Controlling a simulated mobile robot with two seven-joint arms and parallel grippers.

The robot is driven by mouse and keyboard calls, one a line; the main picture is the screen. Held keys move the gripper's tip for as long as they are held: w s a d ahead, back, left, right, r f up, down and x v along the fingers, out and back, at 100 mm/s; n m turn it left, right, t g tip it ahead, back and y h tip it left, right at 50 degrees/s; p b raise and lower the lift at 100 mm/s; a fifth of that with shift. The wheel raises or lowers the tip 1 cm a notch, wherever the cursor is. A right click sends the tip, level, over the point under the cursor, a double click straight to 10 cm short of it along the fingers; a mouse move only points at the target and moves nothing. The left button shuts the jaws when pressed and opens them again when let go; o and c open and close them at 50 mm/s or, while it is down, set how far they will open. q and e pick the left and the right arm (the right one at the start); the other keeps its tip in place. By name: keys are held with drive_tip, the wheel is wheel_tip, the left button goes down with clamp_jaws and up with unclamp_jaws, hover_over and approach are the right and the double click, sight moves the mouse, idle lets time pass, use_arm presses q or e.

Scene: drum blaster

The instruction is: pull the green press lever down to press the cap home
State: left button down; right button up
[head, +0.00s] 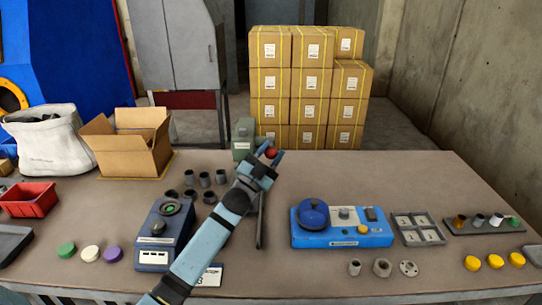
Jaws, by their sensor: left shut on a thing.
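The grey-green press (243,138) stands at the back edge of the table, and my left arm covers much of it. A red ball knob (271,152), seemingly the end of the press lever, shows at the fingertips of my left gripper (268,150). The gripper is shut on the lever there. The rest of the lever, the cap and the place where it is pressed are hidden behind my arm. My right gripper is not in view.
A blue device (151,242) stands close left of my arm, with several dark cups behind it. A blue machine with a round knob (343,228) stands to the right. An open cardboard box (127,148) is at the back left. The table's back right is clear.

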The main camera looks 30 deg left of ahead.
use_arm(q)
drive_tip(key=shift+s+d+f+m+t+h+b, duration=0.1)
drive_tip(key=shift+s+f+m+h+b, duration=0.1)
drive_tip(key=shift+f+m+h+b, duration=0.45)
drive_tip(key=shift+s+d+f+m+t+h+b, duration=0.15)
drive_tip(key=shift+f+m+h+b, duration=0.2)
drive_tip(key=shift+f+b, duration=0.55)
drive_tip(key=shift+s+d+f+m+t+h+b, duration=0.1)
drive_tip(key=shift+s+f+m+h+b, duration=0.1)
drive_tip(key=shift+f+m+h+b, duration=0.45)
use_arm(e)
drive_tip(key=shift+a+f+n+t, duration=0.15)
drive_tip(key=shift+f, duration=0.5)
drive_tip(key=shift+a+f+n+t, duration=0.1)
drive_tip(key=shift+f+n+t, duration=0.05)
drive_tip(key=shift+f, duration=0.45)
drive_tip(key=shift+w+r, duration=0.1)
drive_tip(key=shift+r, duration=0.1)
use_arm(q)
drive_tip(key=c, duration=0.7)
unclamp_jaws()
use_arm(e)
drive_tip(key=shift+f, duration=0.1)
use_arm(q)
drive_tip(key=v, duration=1.4)
drive_tip(key=shift+b, duration=0.35)
